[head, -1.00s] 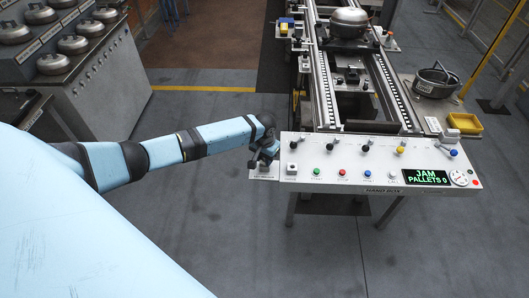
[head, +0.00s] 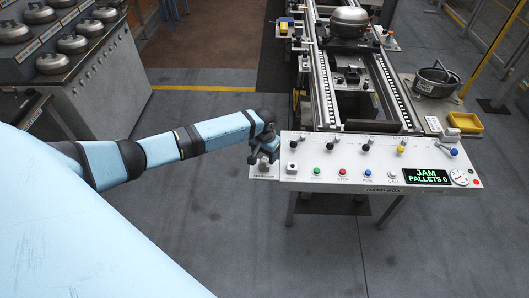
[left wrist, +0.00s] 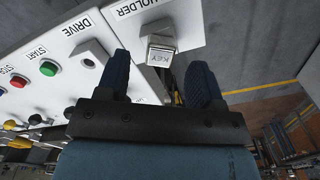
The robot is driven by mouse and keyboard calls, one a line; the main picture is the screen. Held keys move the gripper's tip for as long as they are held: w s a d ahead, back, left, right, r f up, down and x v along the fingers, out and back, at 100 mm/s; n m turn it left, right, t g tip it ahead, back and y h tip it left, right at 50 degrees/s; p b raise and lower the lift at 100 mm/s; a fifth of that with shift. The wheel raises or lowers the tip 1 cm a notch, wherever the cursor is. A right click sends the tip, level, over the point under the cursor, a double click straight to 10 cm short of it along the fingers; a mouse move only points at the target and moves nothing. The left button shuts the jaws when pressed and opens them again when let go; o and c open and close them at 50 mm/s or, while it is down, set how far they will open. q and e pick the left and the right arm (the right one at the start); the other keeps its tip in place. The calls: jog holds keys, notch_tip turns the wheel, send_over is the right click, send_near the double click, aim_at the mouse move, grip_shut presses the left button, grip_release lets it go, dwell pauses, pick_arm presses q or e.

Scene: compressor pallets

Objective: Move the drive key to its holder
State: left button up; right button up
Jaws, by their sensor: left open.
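The drive key is a grey block marked KEY (left wrist: 160,52) in the left wrist view. It stands at the white plate labelled HOLDER (left wrist: 185,20) and appears seated there; its lower end is hidden. In the head view the holder plate (head: 263,174) juts from the left end of the panel. My left gripper (head: 264,156) is just above it, open. In the left wrist view its two dark fingers (left wrist: 158,78) are apart, with the key between and beyond them. The switch labelled DRIVE (left wrist: 89,62) has a small dark opening and no key block on it. My right gripper is not in view.
The white hand box panel (head: 380,178) carries coloured buttons, levers and a display reading JAM, PALLETS 0 (head: 427,177). A conveyor (head: 350,75) with a round compressor (head: 349,21) runs behind. A yellow tray (head: 466,123) is at right. Open floor lies in front.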

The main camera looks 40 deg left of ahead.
aim_at(264, 159)
pick_arm(q)
notch_tip(264, 159, up, 11)
jog(key=shift+b, duration=0.35)
jog(key=shift+r, duration=0.1)
jog(key=s+d+f+m+t+h, duration=0.3)
jog(key=s+d+f+t, duration=0.2)
jog(key=s+d+f, duration=0.85)
jog(key=s+d+r+t, duration=0.1)
jog(key=s+t, duration=0.2)
jog(key=s, duration=0.3)
jog(key=s+d+r+t, duration=0.1)
jog(key=s+d+t, duration=0.1)
jog(key=s, duration=0.5)
jog(key=shift+s+d+r+t, duration=0.2)
jog(key=shift+r+t, duration=0.15)
jog(key=shift+t, duration=0.15)
dwell(0.4)
